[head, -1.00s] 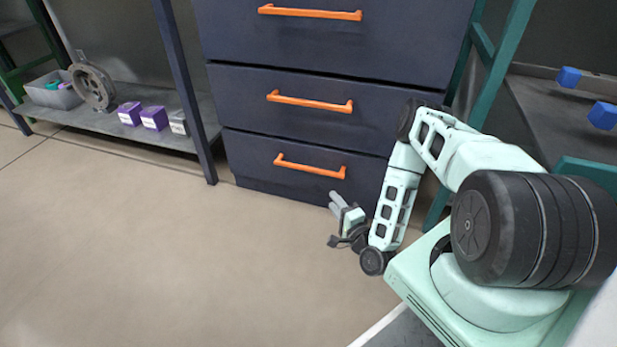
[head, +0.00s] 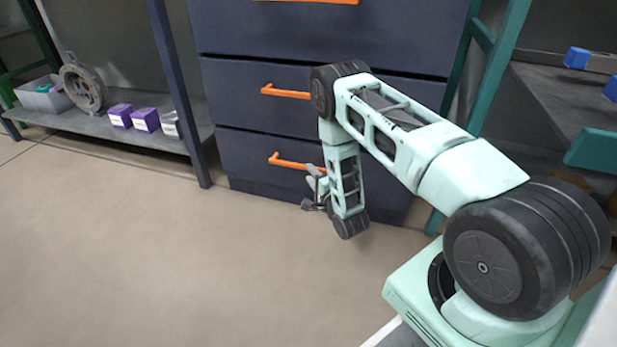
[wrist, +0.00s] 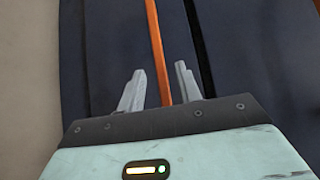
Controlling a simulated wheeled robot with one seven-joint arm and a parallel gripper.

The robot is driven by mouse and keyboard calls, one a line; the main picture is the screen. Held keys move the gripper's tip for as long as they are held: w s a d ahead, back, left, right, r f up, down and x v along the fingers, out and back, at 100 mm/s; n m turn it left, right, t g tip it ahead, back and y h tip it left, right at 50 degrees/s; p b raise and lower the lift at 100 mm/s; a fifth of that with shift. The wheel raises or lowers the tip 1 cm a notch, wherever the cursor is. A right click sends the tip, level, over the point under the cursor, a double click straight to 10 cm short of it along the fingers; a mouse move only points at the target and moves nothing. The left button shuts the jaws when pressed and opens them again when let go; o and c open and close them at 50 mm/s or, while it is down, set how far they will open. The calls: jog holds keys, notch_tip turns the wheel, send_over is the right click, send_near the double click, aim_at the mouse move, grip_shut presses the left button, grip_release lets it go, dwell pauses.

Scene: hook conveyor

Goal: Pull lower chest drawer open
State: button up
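The lower chest drawer (head: 245,160) is a dark navy front at the bottom of the chest, flush with the drawers above. Its orange bar handle (head: 288,162) shows at its left part; my arm hides the right part. My gripper (head: 314,178) is at the handle, in front of the drawer. In the wrist view my gripper (wrist: 158,82) is open, one grey finger on each side of the orange handle (wrist: 158,55). Gaps show between the fingers and the handle, so it is not gripped.
The middle drawer (head: 230,95) above has its own orange handle (head: 284,91), close behind my arm. A grey shelf (head: 90,125) at left holds purple boxes (head: 145,119), a wheel-like part (head: 84,88) and a grey bin (head: 42,97). The floor (head: 150,250) in front is clear.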

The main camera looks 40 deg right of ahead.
jog(key=shift+w+d+b, duration=0.15)
jog(key=shift+w+b, duration=0.2)
jog(key=shift+w, duration=0.95)
grip_shut()
